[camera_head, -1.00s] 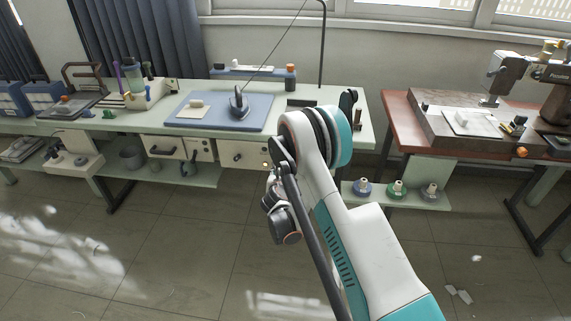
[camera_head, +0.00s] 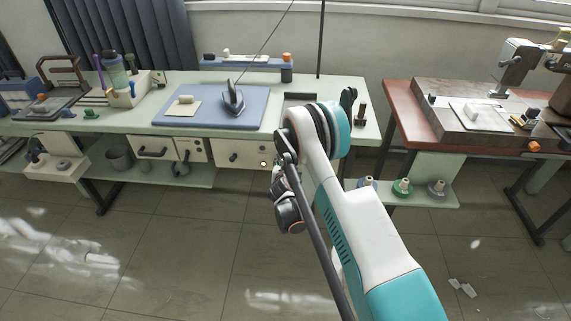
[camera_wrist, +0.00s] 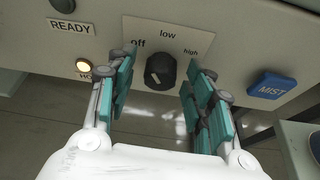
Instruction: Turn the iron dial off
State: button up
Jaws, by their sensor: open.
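The iron dial (camera_wrist: 160,71) is a black round knob on a pale panel (camera_wrist: 222,27) in the wrist view, under a plate (camera_wrist: 166,36) printed off, low and high. I cannot clearly tell which label it points to. My gripper (camera_wrist: 162,62) is open, with one teal-padded finger on each side of the dial. I see no contact between fingers and dial. In the head view my arm hides most of the gripper. The iron (camera_head: 233,100) stands on a blue mat (camera_head: 190,117) on the bench.
A lit amber lamp (camera_wrist: 83,65), a READY label (camera_wrist: 71,26) and a blue MIST button (camera_wrist: 270,86) flank the dial. A brown-topped sewing table (camera_head: 400,104) stands to the right. Floor in front is mostly clear.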

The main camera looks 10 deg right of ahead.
jog(key=shift+c, duration=0.3)
jog(key=c, duration=1)
jog(key=shift+a+n+g+h, duration=0.15)
jog(key=shift+n+g+h, duration=0.15)
jog(key=shift+n+h, duration=1.35)
jog(key=shift+n+y, duration=0.25)
jog(key=shift+n, duration=0.1)
jog(key=o, duration=1.1)
jog(key=shift+c, duration=0.2)
